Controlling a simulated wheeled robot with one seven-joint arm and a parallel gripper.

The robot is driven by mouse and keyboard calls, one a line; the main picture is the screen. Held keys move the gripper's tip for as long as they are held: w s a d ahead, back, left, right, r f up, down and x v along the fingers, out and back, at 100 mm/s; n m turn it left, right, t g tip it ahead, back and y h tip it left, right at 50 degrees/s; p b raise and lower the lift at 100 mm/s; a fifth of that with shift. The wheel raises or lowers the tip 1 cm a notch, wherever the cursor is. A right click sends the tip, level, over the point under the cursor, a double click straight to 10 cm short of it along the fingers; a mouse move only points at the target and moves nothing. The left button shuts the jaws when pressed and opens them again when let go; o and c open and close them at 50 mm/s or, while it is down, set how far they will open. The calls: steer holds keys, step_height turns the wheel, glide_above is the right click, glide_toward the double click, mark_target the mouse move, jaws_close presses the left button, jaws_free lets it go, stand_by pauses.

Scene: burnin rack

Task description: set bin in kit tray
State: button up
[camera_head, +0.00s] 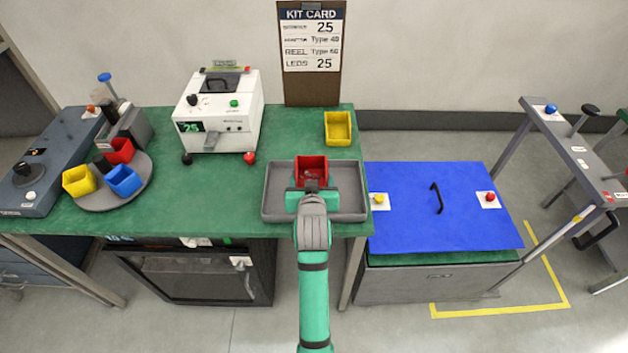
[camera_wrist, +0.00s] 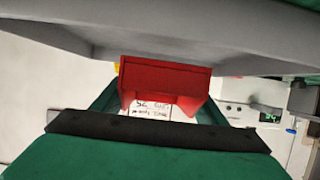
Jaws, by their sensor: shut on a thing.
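A red bin (camera_head: 311,168) is in my gripper (camera_head: 311,189), over the middle of the grey kit tray (camera_head: 277,206) at the green bench's front edge. I cannot tell whether the bin touches the tray floor. The grey tray (camera_wrist: 170,25) spans the top of that view. My gripper hides part of the bin's near side.
A yellow bin (camera_head: 338,128) stands behind the tray. A white machine (camera_head: 218,110) is to the left. A round turntable (camera_head: 98,198) holds yellow, blue and red bins. A clipboard kit card (camera_head: 312,50) stands at the back. A blue lid (camera_head: 430,215) lies right of the bench.

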steer(key=shift+w+d+f, duration=0.1)
steer(key=shift+d+f, duration=0.1)
steer(key=shift+f, duration=0.15)
steer(key=shift+w+d+f, duration=0.1)
steer(key=shift+f, duration=0.7)
steer(key=shift+w+d+f, duration=0.1)
steer(key=shift+f, duration=0.7)
steer(key=shift+f, duration=0.15)
steer(key=o, duration=1.2)
steer(key=shift+s+r, duration=0.15)
steer(key=shift+r, duration=0.05)
steer(key=v, duration=1.1)
steer(key=shift+s+r, duration=0.2)
steer(key=shift+s, duration=0.15)
